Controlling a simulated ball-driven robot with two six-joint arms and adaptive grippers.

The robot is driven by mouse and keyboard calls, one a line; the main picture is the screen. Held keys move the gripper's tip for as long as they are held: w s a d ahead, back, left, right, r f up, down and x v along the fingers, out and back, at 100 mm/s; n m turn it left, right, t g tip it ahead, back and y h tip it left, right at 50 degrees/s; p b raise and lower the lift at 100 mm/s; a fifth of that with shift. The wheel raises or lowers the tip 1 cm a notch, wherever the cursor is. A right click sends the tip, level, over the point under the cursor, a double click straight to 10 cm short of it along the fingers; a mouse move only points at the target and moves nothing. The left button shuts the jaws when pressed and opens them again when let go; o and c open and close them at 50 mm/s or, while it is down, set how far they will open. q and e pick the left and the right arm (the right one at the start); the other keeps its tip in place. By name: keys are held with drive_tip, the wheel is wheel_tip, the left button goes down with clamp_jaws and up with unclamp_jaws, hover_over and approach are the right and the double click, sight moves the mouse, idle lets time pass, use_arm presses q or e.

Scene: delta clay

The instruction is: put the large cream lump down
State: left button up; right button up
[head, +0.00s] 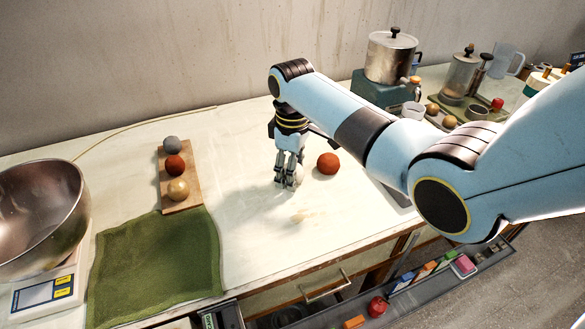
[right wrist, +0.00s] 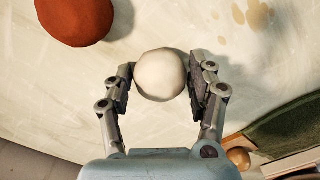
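The large cream lump (right wrist: 160,75) is a pale round ball between the two fingers of my right gripper (right wrist: 162,82) in the right wrist view. The fingers lie close against its two sides. In the head view my right gripper (head: 288,182) points down at the middle of the pale table, and only a sliver of the cream lump (head: 299,174) shows behind the fingers. The lump is at or just above the tabletop; I cannot tell whether it touches. My left gripper is not in view.
A red-brown ball (head: 328,163) lies just right of my gripper. A wooden board (head: 166,196) with grey, red and tan balls stands left, beside a green cloth (head: 158,262). A metal bowl (head: 40,215) sits on a scale at far left. The table (head: 240,230) is clear in front.

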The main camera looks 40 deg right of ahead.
drive_tip(key=shift+o, duration=1.4)
drive_tip(key=shift+r, duration=0.15)
wheel_tip(320, 180, up, 12)
